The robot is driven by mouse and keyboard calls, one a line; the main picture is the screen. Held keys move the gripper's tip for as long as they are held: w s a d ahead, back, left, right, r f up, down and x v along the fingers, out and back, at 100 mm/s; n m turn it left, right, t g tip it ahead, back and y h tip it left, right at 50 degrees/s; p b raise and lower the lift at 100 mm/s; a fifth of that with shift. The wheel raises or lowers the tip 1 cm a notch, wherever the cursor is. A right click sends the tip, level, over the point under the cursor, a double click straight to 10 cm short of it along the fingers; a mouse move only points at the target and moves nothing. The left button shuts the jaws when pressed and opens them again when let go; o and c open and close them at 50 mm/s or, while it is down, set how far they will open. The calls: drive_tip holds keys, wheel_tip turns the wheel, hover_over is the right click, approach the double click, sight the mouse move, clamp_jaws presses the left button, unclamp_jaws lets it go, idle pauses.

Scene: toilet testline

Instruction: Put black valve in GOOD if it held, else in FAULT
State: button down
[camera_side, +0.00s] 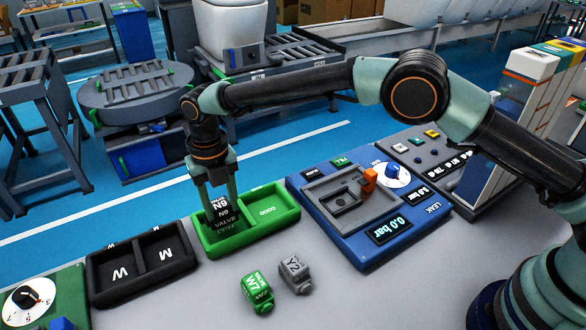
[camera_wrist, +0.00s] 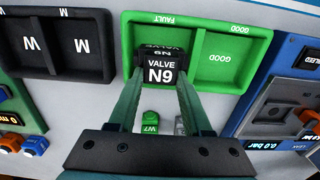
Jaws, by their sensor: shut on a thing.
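The black valve (camera_side: 226,222), marked N9, is upright between the fingers of my gripper (camera_side: 220,196). In the wrist view the black valve (camera_wrist: 160,72) is in front of the FAULT half of the green tray (camera_wrist: 200,16). My gripper (camera_wrist: 160,84) is shut on it. In the side view the green tray (camera_side: 290,212) shows its GOOD half empty, to the right of the valve. The valve is over or inside the left half; I cannot tell whether it touches the floor.
The blue leak tester (camera_side: 350,245) stands right of the tray, its display reading 0.0 bar, its fixture empty. A black two-part tray (camera_side: 140,262) marked W and M is on the left. A green valve W7 (camera_side: 256,292) and a grey valve Y2 (camera_side: 294,274) stand in front.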

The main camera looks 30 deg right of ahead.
drive_tip(key=shift+f, duration=1.25)
drive_tip(key=shift+c, duration=1.7)
unclamp_jaws()
drive_tip(key=shift+f, duration=0.15)
